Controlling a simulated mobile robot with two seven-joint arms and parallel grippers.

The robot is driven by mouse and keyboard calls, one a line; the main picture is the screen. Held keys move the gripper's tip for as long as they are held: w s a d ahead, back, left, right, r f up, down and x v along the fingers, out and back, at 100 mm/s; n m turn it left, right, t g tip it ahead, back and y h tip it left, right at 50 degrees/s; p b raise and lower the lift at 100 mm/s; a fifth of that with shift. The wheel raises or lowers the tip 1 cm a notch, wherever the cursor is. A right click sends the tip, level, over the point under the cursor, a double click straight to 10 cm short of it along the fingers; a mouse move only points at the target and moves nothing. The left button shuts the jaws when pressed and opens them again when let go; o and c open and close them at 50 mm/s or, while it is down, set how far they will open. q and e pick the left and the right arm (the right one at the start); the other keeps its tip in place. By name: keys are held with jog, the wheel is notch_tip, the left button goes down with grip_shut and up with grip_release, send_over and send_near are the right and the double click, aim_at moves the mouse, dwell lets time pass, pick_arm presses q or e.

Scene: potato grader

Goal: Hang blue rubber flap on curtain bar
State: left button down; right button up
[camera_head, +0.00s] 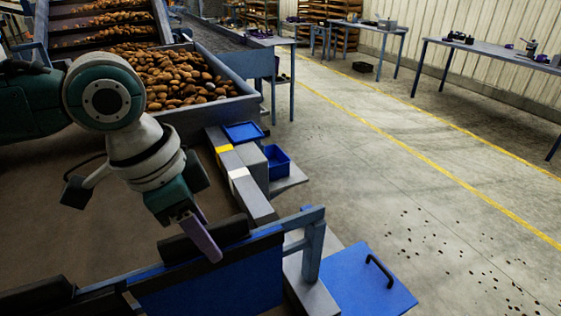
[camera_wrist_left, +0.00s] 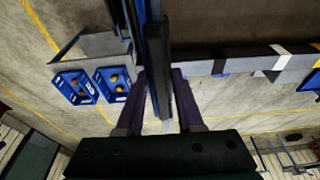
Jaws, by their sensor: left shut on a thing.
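My left gripper (camera_head: 205,240) reaches down to the curtain bar (camera_head: 300,220) at the front of the grader. In the left wrist view, its purple fingers (camera_wrist_left: 160,92) are shut on a dark strip (camera_wrist_left: 156,60), which seems to be the top edge of the flap. In the head view this dark strip (camera_head: 180,246) lies along the bar, just behind it. A blue sheet (camera_head: 215,285) shows below the bar; I cannot tell whether it is the held flap or another one. Whether the strip touches the bar is unclear. My right gripper is out of view.
A conveyor bin (camera_head: 235,108) full of potatoes stands behind. A blue tray (camera_head: 243,132) and blue bin (camera_head: 277,160) sit beside the grader's side rail. A blue lid with a black handle (camera_head: 380,270) is right of the bar. The floor to the right is largely open.

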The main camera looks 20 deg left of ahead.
pick_arm(q)
jog(key=shift+c, duration=2.3)
grip_release()
jog(key=b+v, duration=0.1)
jog(key=v, duration=0.9)
jog(key=s+d+f+t+h, duration=0.1)
jog(key=s+d+f, duration=0.5)
jog(key=d, duration=0.3)
jog(key=s+a+f+n+y, duration=0.2)
jog(key=s+a+n, duration=0.1)
jog(key=s+n, duration=0.35)
jog(key=w+p+v, duration=0.2)
jog(key=p+v, duration=0.9)
jog(key=w+r+p+v, duration=0.1)
jog(key=w+p+v, duration=0.1)
jog(key=p+v, duration=0.9)
jog(key=shift+w+r+y+p, duration=0.25)
jog(key=shift+r+y+p, duration=0.05)
jog(key=shift+p, duration=0.3)
jog(key=shift+d+f+m, duration=0.1)
jog(key=shift+d+m, duration=0.05)
jog(key=shift+m, duration=0.1)
